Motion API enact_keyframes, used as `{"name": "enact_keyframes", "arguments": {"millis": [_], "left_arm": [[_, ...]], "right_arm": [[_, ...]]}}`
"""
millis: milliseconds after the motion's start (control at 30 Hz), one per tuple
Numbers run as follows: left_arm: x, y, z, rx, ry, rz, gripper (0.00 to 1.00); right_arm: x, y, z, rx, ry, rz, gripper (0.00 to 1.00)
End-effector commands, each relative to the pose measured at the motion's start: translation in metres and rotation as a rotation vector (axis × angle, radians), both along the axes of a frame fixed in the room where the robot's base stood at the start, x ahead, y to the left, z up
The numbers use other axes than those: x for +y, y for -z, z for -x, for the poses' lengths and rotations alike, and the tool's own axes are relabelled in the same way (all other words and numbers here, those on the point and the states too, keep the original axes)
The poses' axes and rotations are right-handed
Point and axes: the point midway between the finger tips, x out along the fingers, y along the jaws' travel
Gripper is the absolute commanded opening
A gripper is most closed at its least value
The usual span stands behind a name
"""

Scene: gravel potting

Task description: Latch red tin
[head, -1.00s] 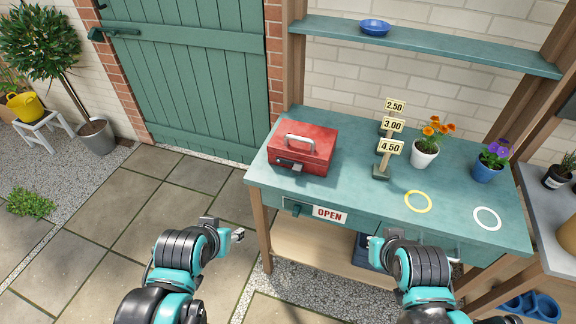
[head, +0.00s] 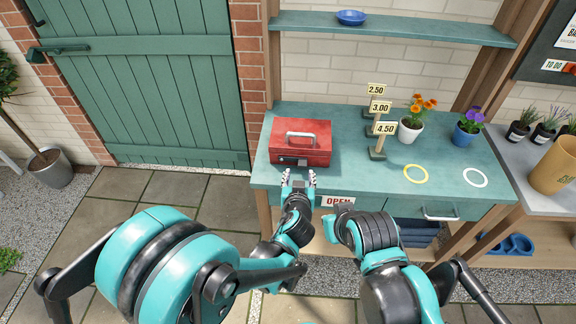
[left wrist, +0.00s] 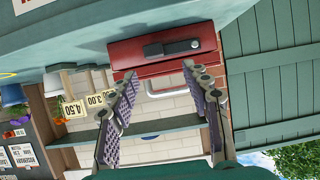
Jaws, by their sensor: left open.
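The red tin (head: 318,152) sits on the left part of the teal bench, lid down, with a pale handle on top. Its dark latch (head: 290,161) is on the front face; I cannot tell whether it is fastened. My left gripper (head: 298,178) is open and empty, just in front of the latch side of the tin. In the left wrist view, the scene is upside down. The tin's front and latch (left wrist: 172,47) show beyond the spread fingers (left wrist: 165,105), apart from them. My right gripper (head: 330,226) is low before the bench front, small and partly hidden by its arm.
On the teal bench (head: 350,182) stand price signs (head: 380,128), an orange-flowered white pot (head: 410,131) and a purple-flowered blue pot (head: 466,135). Yellow (head: 416,174) and white (head: 475,177) rings lie at the right. A shelf (head: 420,33) spans above. An OPEN sign (head: 338,200) hangs at the bench front.

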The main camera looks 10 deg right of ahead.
Motion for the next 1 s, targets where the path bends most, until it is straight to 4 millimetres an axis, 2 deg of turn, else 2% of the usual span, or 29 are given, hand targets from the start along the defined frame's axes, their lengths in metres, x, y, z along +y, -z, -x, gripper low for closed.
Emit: {"name": "enact_keyframes", "arguments": {"millis": [33,167,400,600,967,1000], "left_arm": [[-0.007,0.002,0.001,-0.007,0.010,0.004,0.48],[-0.013,0.008,-0.005,-0.013,0.015,0.010,0.48],[-0.022,0.024,-0.040,-0.011,0.012,0.008,0.48],[-0.028,0.033,-0.062,-0.011,0.012,0.008,0.48],[-0.030,0.033,-0.068,-0.011,0.013,0.009,0.48],[-0.030,0.033,-0.068,-0.011,0.013,0.009,0.38]], "right_arm": [[0.000,0.000,0.000,0.000,0.000,0.000,0.00],[0.000,0.003,0.000,0.000,0.000,0.000,0.00],[0.000,0.014,0.000,0.000,0.000,0.000,0.00],[0.000,0.020,0.000,0.000,0.000,0.000,0.00],[0.000,0.021,0.000,0.000,0.000,0.000,0.00],[0.000,0.021,0.000,0.000,0.000,0.000,0.00]]}}
